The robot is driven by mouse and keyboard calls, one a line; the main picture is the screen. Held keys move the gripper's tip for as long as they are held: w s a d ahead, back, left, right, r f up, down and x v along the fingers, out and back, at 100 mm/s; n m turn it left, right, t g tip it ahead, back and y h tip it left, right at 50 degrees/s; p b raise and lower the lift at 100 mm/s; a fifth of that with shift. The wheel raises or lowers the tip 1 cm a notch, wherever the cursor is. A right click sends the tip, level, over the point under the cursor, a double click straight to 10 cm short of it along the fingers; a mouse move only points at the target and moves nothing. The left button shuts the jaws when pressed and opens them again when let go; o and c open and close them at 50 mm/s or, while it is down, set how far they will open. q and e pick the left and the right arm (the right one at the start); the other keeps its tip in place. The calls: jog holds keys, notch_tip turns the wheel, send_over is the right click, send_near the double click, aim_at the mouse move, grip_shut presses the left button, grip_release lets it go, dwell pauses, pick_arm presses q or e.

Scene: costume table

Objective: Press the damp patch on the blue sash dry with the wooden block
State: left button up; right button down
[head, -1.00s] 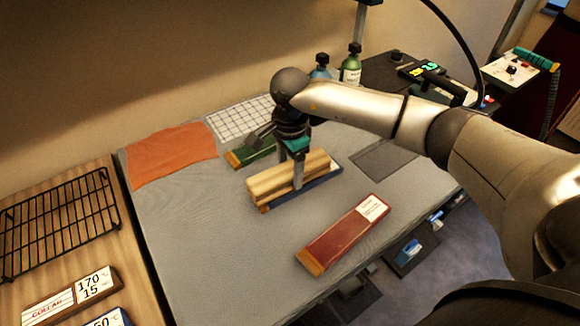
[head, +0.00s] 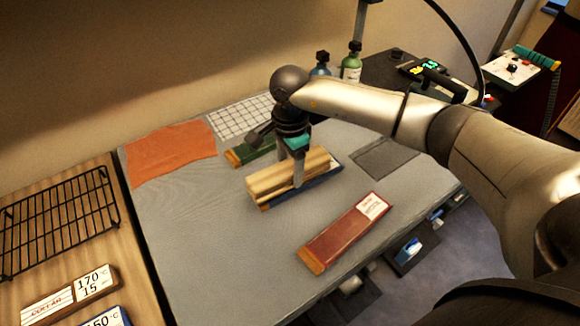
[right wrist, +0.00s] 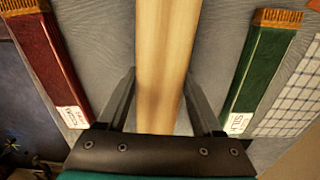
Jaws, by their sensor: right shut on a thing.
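The wooden block (head: 282,178) lies lengthwise on top of the blue sash (head: 327,174) and covers most of it. Only the sash's right end and lower edge show, and no damp patch is visible. My right gripper (head: 293,180) is shut on the block, with a finger on each side of it. In the right wrist view the block (right wrist: 165,60) runs between the two fingers and hides the blue sash. My left gripper is not in view.
A green sash (head: 238,157) lies behind the block, and a red sash (head: 345,235) lies in front. An orange cloth (head: 170,155) and a checked cloth (head: 240,117) lie at the back. A wire rack (head: 60,222) stands at left. Bottles (head: 351,68) stand behind.

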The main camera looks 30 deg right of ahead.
jog(key=shift+f+b, duration=0.35)
dwell(0.3)
jog(key=shift+s+f, duration=0.15)
jog(key=shift+f, duration=0.05)
dwell(1.5)
jog(key=shift+w+r+p, duration=0.2)
jog(key=shift+r+p, duration=1.55)
jog(key=shift+r, duration=0.95)
jog(key=shift+s+a+r+n, duration=0.1)
jog(key=shift+a+r+n, duration=0.1)
jog(key=shift+n, duration=0.1)
jog(key=s+a+r+n+b, duration=0.2)
jog(key=s+n, duration=0.3)
jog(key=n, duration=0.3)
jog(key=s+a+r+n+b, duration=0.3)
jog(key=s+r+n, duration=0.2)
jog(key=n, duration=0.3)
jog(key=shift+s+a, duration=0.35)
jog(key=shift+s, duration=0.05)
